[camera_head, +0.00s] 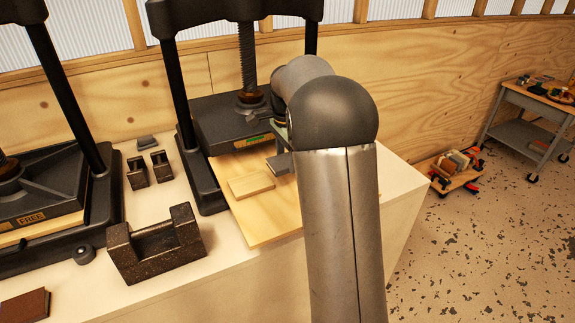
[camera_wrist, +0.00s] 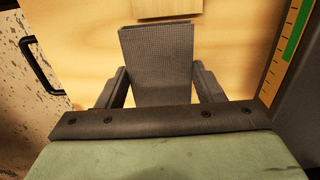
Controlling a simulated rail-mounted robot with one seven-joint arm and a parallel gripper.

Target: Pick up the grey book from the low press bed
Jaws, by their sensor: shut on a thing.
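The grey book (camera_wrist: 157,60) is in the middle of the wrist view, between the two fingers of my gripper (camera_wrist: 159,88), which is shut on its sides. The book's far end sticks out beyond the fingertips. In the head view the grey book (camera_head: 280,164) shows only in part, left of my arm, over the pale wooden press bed (camera_head: 268,222). My arm hides most of the gripper there. I cannot tell whether the book touches the bed or is slightly above it.
A light wooden block (camera_head: 251,184) lies on the bed just left of the book. The black press plate and screw (camera_head: 248,95) stand behind, with a frame post at the left. A dark metal cradle (camera_head: 157,245) stands on the bench. A cart (camera_head: 535,105) is far right.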

